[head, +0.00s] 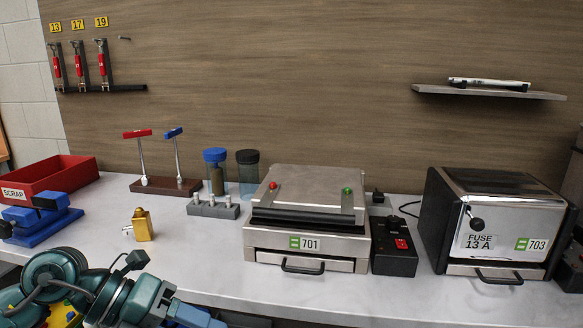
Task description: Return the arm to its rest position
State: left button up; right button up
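My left arm comes in at the lower left as teal links with dark cables and bends toward the bottom edge. Its gripper is not visible; the last part in view runs off the bottom of the picture. My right gripper is not in view. The arm covers the front left of the grey worktop (235,275). A brass padlock-like block (143,225) stands on the worktop just behind the arm, apart from it as far as I can tell.
A red SCRAP bin (75,170) and blue clamp-like device (42,217) are at left. Behind are a wooden stand (165,186) with two levers, jars (248,170) and a grey block (213,208). Appliance 701 (305,236), a black switch box (393,245) and appliance 703 (490,225) stand right.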

pick_arm(q)
jog(key=d+r+n+t+h+p, duration=0.1)
jog(key=d+r+n+t+h, duration=0.1)
jog(key=d+r+n+h, duration=0.35)
jog(key=w+a+f+n+t+y+p, duration=0.1)
jog(key=a+f+n+t+y+p, duration=0.1)
jog(key=f+n+t+y, duration=0.75)
jog(key=w+a+f+n+t+y+p, duration=0.1)
jog(key=a+f+n+t, duration=0.2)
jog(key=f+n, duration=0.75)
jog(key=s+d+f+n+g+y, duration=0.1)
jog(key=s+f+n+g+y, duration=0.1)
jog(key=s+f+n+g, duration=0.4)
jog(key=s+f+n, duration=0.2)
jog(key=s, duration=0.1)
jog(key=shift+s+d+f+p, duration=0.3)
jog(key=shift+s+d+p, duration=0.05)
jog(key=shift+s+p, duration=0.05)
